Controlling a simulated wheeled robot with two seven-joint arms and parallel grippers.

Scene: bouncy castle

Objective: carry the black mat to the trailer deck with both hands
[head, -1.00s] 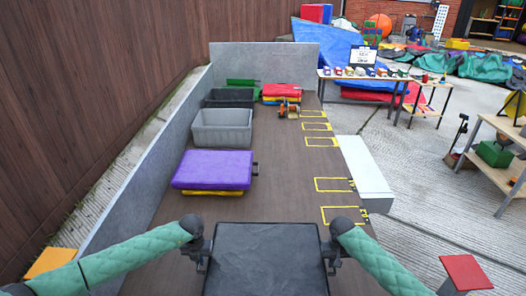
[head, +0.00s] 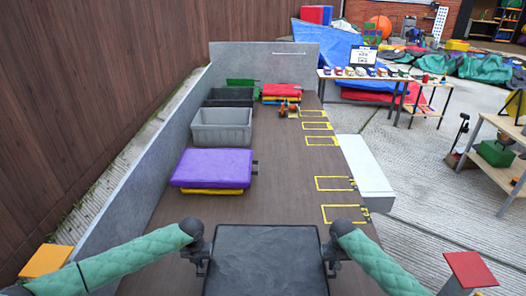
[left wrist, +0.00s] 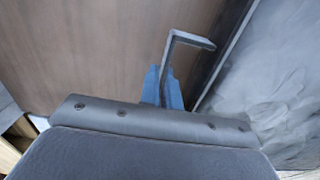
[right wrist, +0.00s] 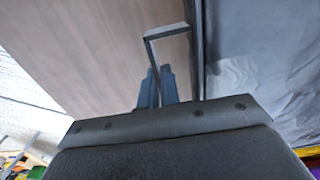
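The black mat (head: 266,262) is at the bottom middle of the head view, held flat between my two grippers, its near end cut off. My left gripper (head: 203,262) is at its left edge and my right gripper (head: 331,262) at its right edge. In the left wrist view, blue fingers (left wrist: 163,88) are closed around a grey bracket-shaped handle (left wrist: 176,50). The right wrist view shows the fingers (right wrist: 157,88) on a similar handle (right wrist: 152,55). The brown trailer deck (head: 275,185) stretches ahead of the mat. Whether the mat touches it is unclear.
A purple pad on a yellow one (head: 213,168), a grey crate (head: 221,128), a black crate (head: 229,97) and red pads (head: 282,90) stand along the deck. Yellow outlines (head: 335,183) mark its right side. A grey wall (head: 150,165) borders the left. The deck middle is clear.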

